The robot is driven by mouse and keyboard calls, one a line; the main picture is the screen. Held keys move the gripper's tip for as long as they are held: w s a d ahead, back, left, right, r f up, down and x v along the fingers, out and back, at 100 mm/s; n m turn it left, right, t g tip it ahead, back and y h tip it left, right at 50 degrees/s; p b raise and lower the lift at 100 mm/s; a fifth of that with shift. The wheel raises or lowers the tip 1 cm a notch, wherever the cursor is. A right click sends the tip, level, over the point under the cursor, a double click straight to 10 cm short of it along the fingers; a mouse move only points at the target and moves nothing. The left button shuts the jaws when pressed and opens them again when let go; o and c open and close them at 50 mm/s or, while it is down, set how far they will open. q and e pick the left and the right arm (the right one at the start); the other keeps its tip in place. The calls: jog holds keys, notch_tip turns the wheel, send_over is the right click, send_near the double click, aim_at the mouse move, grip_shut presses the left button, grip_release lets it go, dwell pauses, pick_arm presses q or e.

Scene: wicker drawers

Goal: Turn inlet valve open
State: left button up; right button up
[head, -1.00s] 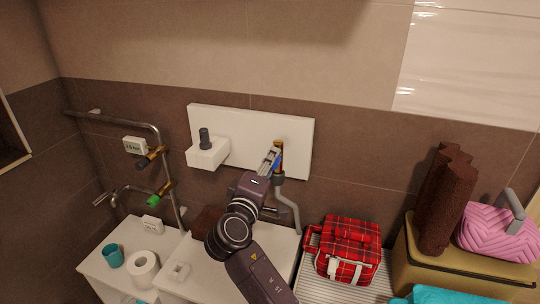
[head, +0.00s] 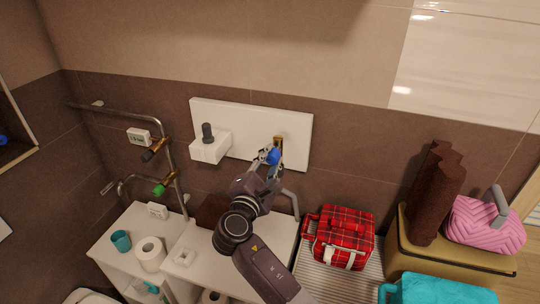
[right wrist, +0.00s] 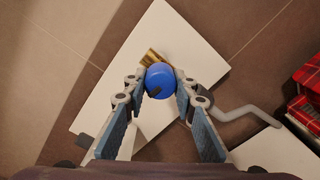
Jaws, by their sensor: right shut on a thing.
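The valve on the white wall panel has a round blue knob (head: 273,156) and a brass body (head: 278,142). In the right wrist view the blue knob (right wrist: 160,80) sits between my fingers, with the brass body (right wrist: 152,58) just behind it. My right gripper (head: 268,162) is shut on the blue knob; in the right wrist view its fingers (right wrist: 160,92) lie on both sides of it. A green-handled valve (head: 162,188) and a dark-handled valve (head: 150,154) sit on the pipes at the left. My left gripper is not in view.
The white panel (head: 235,112) carries a white box with a dark knob (head: 208,133). A grey pipe (head: 290,200) runs below the valve. A white cabinet (head: 190,240) stands underneath. A red plaid bag (head: 343,235) is at the right.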

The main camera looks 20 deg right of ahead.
aim_at(271, 160)
jog(key=shift+d+r+n, duration=0.15)
jog(key=shift+r+n, duration=0.15)
jog(key=shift+n, duration=0.3)
jog(key=shift+r+n, duration=0.1)
jog(key=shift+n, duration=0.2)
jog(key=o, duration=1)
jog(key=shift+w+d, duration=0.1)
jog(key=shift+o, duration=0.8)
jog(key=shift+f, duration=0.3)
jog(key=shift+s+a, duration=0.25)
jog(key=shift+a, duration=0.05)
jog(key=v, duration=0.6)
jog(key=shift+s+a, duration=0.15)
jog(key=shift+s, duration=0.2)
